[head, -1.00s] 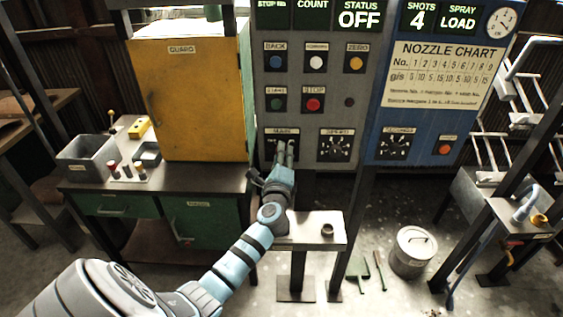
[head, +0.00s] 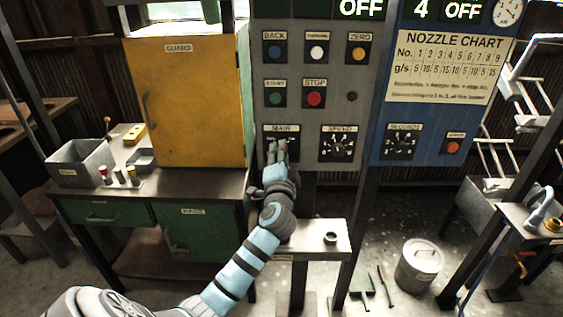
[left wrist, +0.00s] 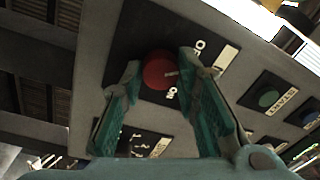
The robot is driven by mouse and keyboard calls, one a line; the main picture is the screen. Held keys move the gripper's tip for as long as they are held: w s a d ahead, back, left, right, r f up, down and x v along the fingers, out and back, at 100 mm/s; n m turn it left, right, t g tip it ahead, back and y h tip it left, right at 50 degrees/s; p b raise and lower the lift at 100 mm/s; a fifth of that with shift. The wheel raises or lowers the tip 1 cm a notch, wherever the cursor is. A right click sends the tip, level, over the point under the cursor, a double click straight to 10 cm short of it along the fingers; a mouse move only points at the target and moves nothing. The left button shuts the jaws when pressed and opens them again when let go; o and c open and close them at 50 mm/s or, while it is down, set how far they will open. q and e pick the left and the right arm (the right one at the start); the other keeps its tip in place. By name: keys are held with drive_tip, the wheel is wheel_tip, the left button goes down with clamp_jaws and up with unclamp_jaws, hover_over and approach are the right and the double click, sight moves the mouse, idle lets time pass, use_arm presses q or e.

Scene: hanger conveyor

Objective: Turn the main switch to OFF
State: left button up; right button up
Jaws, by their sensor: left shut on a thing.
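The main switch (left wrist: 158,70) is a round red knob on a dark plate in the left wrist view. A white mark on it points to the right, between printed words at the plate's edge. In the head view the switch plate (head: 270,130), labelled MAIN, is at the lower left of the grey panel, and my gripper covers its knob. My left gripper (head: 277,147) reaches up to it from below. In the left wrist view the teal fingers (left wrist: 160,83) stand on either side of the red knob and are shut on it.
The SPEED dial (head: 338,145) is right of the switch, with START (head: 276,97) and STOP (head: 314,99) buttons above. A yellow guard cabinet (head: 190,110) stands to the left.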

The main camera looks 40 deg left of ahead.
use_arm(q)
drive_tip(key=shift+n+b, duration=0.5)
drive_tip(key=shift+n, duration=0.5)
drive_tip(key=o, duration=1.2)
drive_tip(key=shift+c, duration=0.2)
drive_tip(key=r+v, duration=0.1)
drive_tip(key=v, duration=1.1)
drive_tip(key=shift+f, duration=0.4)
